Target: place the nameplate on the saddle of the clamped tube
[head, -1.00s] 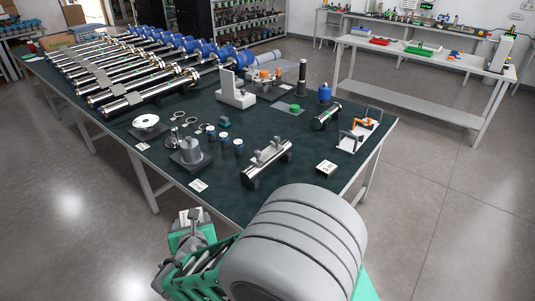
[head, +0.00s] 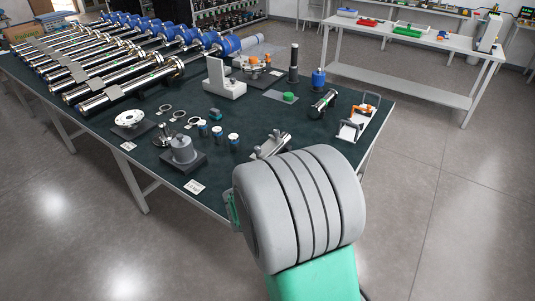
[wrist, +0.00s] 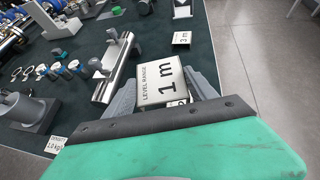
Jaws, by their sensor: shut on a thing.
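My gripper (wrist: 163,92) is shut on a pale nameplate (wrist: 161,80) lettered "LEVEL RANGE 1 m", with a grey finger at each side of it. The clamped tube (wrist: 119,63) is a shiny cylinder just left of and beyond the nameplate in the wrist view. A pale flat saddle with grey clamp knobs lies along its top. The nameplate is apart from the saddle in the picture; its height above the table is hard to judge. In the head view the tube (head: 267,146) is partly hidden behind my arm, which also hides my gripper and the nameplate.
A second plate marked "3 m" (wrist: 182,38) lies on the dark table mat right of the tube. Blue-capped parts (head: 217,131) and a grey weight on a block (head: 183,150) stand to the left. A short shiny cylinder (head: 323,103) and an orange-handled frame (head: 358,120) stand behind.

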